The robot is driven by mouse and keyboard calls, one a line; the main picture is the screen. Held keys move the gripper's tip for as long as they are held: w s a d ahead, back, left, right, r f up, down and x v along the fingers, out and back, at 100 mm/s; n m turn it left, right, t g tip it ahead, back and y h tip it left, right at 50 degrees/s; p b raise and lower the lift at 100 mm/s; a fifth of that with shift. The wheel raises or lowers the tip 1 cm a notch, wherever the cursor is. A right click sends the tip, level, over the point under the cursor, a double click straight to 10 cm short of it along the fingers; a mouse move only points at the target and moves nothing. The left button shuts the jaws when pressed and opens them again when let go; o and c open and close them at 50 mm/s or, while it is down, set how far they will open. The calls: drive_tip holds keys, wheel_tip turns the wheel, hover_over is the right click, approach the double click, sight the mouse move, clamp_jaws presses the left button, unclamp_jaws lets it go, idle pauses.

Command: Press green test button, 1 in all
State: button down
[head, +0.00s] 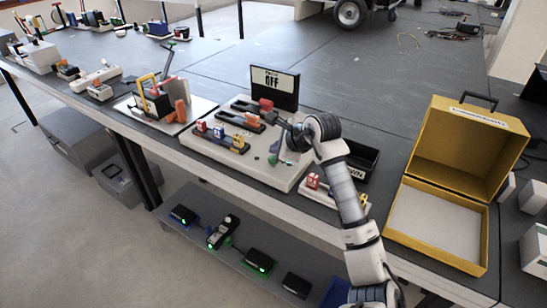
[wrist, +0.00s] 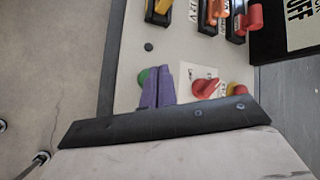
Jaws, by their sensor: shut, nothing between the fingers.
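The green button (wrist: 143,77) is on the pale panel in the wrist view, just left of my gripper's purple fingers and partly hidden by them. In the head view the green button (head: 273,159) shows small, near the front of the white panel board (head: 247,168). My gripper (wrist: 158,68) is shut and empty, its two fingers side by side. In the head view my gripper (head: 276,148) is over the panel, close to the button. I cannot tell whether the fingers touch the button.
A red knob (wrist: 207,88) is right of my fingers. Colored switches (head: 222,138) and a black "OFF" sign (head: 273,88) stand on the board. An open yellow case (head: 463,150) is to the right.

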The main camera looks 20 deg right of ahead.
drive_tip(key=shift+f, duration=0.2)
drive_tip(key=shift+f+b, duration=0.3)
drive_tip(key=shift+b, duration=0.5)
drive_tip(key=shift+f+b, duration=0.6)
drive_tip(key=shift+b, duration=0.2)
idle(0.4)
drive_tip(key=shift+r, duration=0.15)
idle(0.3)
drive_tip(key=shift+r, duration=0.9)
drive_tip(key=shift+r+p, duration=1.05)
drive_tip(key=shift+r, duration=1.5)
